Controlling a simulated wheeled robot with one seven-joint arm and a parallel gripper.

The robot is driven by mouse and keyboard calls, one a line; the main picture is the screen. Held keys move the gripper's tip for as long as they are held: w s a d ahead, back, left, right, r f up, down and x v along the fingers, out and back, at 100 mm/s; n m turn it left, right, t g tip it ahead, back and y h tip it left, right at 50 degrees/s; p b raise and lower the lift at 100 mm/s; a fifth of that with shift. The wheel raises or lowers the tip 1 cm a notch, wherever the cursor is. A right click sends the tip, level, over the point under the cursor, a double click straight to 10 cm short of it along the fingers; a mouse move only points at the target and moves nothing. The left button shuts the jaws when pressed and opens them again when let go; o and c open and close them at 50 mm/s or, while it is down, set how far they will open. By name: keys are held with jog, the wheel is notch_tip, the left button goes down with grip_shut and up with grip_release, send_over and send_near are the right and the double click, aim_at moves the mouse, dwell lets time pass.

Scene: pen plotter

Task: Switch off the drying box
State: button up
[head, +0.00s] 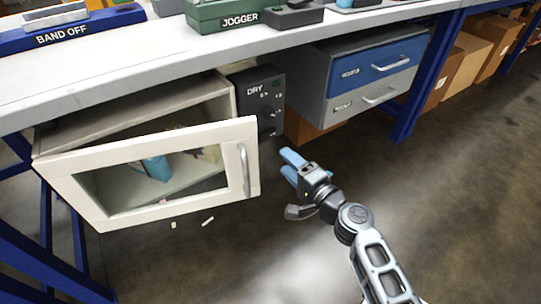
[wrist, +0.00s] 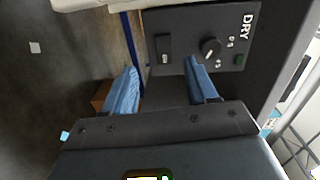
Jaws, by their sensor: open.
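The drying box (head: 55,168) is a cream cabinet under the workbench, its windowed door (head: 110,222) swung open toward me. Its dark control panel (head: 250,84), labelled DRY, is on the right side. In the wrist view the panel (wrist: 185,20) shows a round knob (wrist: 210,47), a rocker switch (wrist: 165,48) and a small green part (wrist: 240,59). My gripper (head: 287,167) is open, with blue fingers, to the right of the door and below the panel. In the wrist view my gripper (wrist: 162,80) faces the panel, the right finger close below the knob. Contact cannot be told.
The workbench (head: 150,62) overhangs the box. A drawer unit (head: 365,80) hangs to the right of the panel, with a cardboard box (head: 305,132) below it. The door handle (head: 244,170) is near my gripper. Small pale pieces (head: 208,221) lie on the floor.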

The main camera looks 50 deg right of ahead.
aim_at(269, 136)
jog(key=shift+m+t, duration=0.3)
jog(key=shift+m, duration=0.1)
jog(key=shift+s+d+x, duration=0.1)
jog(key=shift+d+x, duration=0.2)
jog(key=shift+x, duration=1.35)
jog(key=shift+s+d+x, duration=0.1)
jog(key=shift+d+x, duration=0.25)
jog(key=shift+x, duration=1.3)
jog(key=shift+s+d+x, duration=0.1)
jog(key=shift+d+x, duration=0.2)
jog(key=shift+x, duration=1.3)
jog(key=shift+c, duration=0.3)
jog(key=c, duration=1)
jog(key=shift+d+f+n+y+b, duration=0.1)
jog(key=shift+d+n+y+b, duration=0.2)
jog(key=shift+n+y+b, duration=0.55)
jog(key=shift+d+n+t+y, duration=0.1)
jog(key=shift+n+t+y, duration=0.2)
jog(key=shift+y, duration=0.45)
jog(key=o, duration=1.1)
jog(key=shift+c, duration=0.2)
